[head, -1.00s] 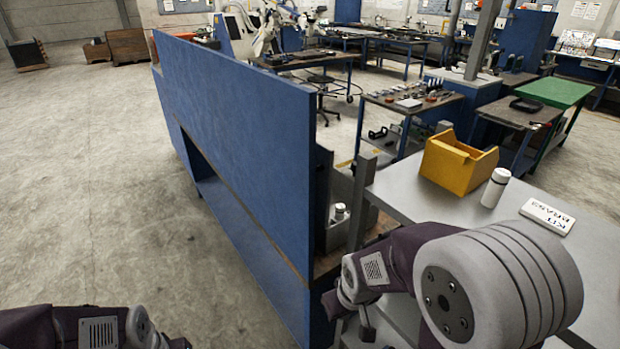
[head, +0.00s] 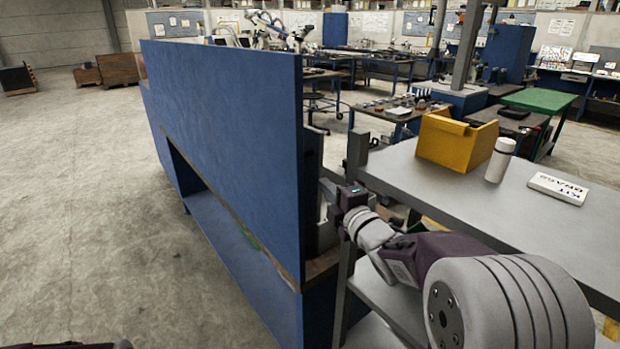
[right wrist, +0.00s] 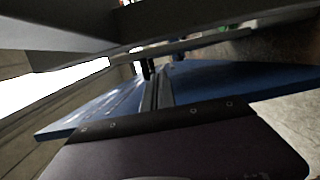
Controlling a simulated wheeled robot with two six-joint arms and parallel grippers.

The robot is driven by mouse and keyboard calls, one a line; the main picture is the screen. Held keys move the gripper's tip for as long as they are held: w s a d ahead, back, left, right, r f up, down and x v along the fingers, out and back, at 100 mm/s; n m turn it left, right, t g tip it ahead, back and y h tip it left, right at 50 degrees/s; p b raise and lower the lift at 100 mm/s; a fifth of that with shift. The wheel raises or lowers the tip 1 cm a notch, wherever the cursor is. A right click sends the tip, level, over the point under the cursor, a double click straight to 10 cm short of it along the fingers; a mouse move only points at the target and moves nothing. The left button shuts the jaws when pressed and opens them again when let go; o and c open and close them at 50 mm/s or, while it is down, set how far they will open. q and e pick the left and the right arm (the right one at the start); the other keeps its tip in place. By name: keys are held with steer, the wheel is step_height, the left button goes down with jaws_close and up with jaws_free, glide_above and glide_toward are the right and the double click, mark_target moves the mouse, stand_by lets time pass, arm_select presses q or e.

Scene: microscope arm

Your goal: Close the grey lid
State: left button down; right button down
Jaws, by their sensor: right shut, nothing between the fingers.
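I cannot pick out the grey lid for sure in either view. A tall blue panel (head: 225,150) stands in the middle of the head view and hides what lies behind it. My right gripper (head: 331,190) is just right of the panel's near edge, beside the grey table. In the right wrist view its fingers (right wrist: 157,88) are shut with nothing between them, in front of a blue surface (right wrist: 215,80). My left gripper is out of view; only a sliver of my left arm shows at the bottom left.
On the grey table (head: 440,205) at the right stand a yellow bin (head: 450,142), a white bottle (head: 500,160) and a white labelled box (head: 558,188). Dark grey bars (right wrist: 120,30) cross above the fingers in the wrist view. Open floor lies left.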

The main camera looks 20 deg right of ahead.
steer(key=w+a+p, duration=0.1)
steer(key=w+p, duration=0.1)
steer(key=w, duration=0.8)
steer(key=shift+f, duration=0.1)
